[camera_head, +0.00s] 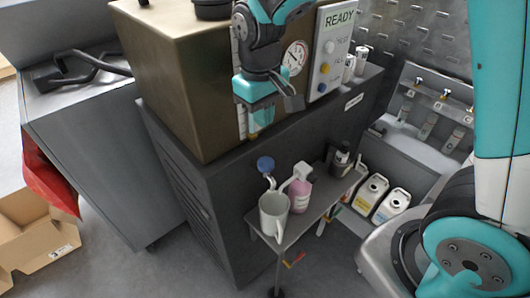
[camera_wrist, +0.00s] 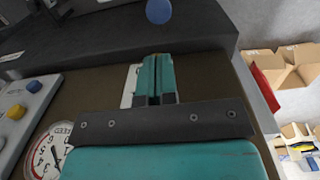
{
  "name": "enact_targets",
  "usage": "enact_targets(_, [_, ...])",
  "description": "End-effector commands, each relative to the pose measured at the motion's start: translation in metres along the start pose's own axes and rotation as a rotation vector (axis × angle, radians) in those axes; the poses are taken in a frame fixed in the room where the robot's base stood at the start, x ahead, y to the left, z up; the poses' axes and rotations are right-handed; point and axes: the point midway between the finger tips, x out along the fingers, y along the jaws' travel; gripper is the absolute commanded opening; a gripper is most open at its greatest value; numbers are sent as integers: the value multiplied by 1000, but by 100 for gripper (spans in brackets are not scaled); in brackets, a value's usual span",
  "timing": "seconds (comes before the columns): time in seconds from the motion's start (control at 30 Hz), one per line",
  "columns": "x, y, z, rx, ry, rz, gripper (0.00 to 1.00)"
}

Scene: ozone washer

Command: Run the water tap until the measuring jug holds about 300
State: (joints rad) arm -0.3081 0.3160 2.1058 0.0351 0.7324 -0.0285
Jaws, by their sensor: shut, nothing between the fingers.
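The water tap (camera_head: 270,180) with a round blue knob (camera_head: 265,163) sticks out from the front of the grey cabinet. The blue knob also shows at the top of the wrist view (camera_wrist: 158,11). The pale grey measuring jug (camera_head: 272,217) stands upright on a small shelf below the tap, its handle facing the viewer. Its water level and scale cannot be read, and no stream of water can be made out. My gripper (camera_head: 256,130) is shut and empty, in front of the brown machine and above the knob, apart from it. Its teal fingers (camera_wrist: 157,63) are together in the wrist view.
A pink bottle (camera_head: 300,193) and a dark bottle (camera_head: 341,161) stand on the same shelf (camera_head: 318,201), right of the jug. A READY panel (camera_head: 330,50) and a round gauge (camera_head: 294,58) are close to my arm. A cardboard box (camera_head: 38,232) lies on the floor at left.

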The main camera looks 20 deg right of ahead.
Motion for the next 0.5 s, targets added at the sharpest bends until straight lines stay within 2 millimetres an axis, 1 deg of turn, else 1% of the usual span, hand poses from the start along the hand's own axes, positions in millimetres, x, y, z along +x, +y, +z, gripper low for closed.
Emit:
enact_targets(0.3, [67, 0, 1, 0, -8, 0, 0])
enact_targets(0.5, [99, 0, 1, -1, -5, -1, 0])
